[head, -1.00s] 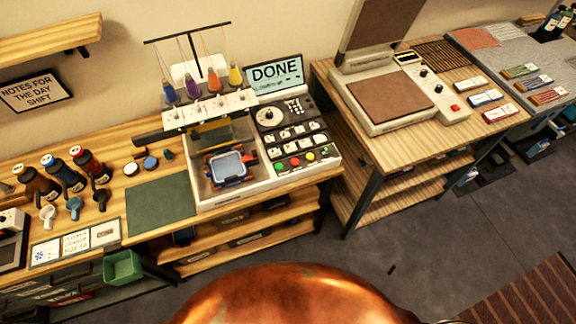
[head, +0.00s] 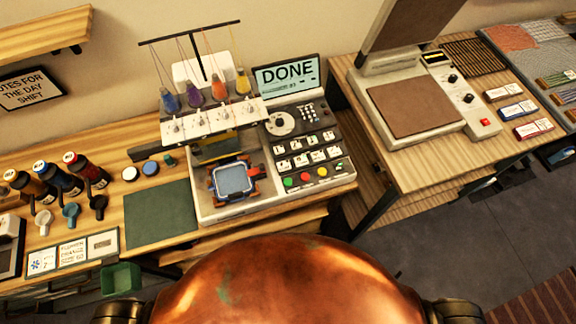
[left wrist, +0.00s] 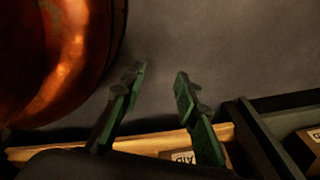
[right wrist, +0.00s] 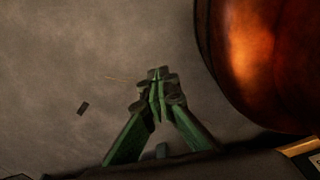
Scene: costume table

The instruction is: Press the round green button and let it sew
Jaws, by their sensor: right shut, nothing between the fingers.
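The embroidery machine (head: 240,207) stands on the wooden table in the head view. The machine's screen (head: 286,73) reads DONE. A blue-framed hoop (head: 233,180) sits under the needle heads. My left gripper (left wrist: 161,75) is open and empty in the left wrist view, with the floor and a shelf edge behind it. My right gripper (right wrist: 160,76) is shut and empty above the floor in the right wrist view. Neither gripper shows in the head view.
A green mat (head: 160,214) lies left of the machine, with thread bottles (head: 86,170) and small cups farther left. A heat press (head: 410,105) stands on a separate table to the right, with a gap between the tables. A green bin (head: 121,279) hangs at the front edge.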

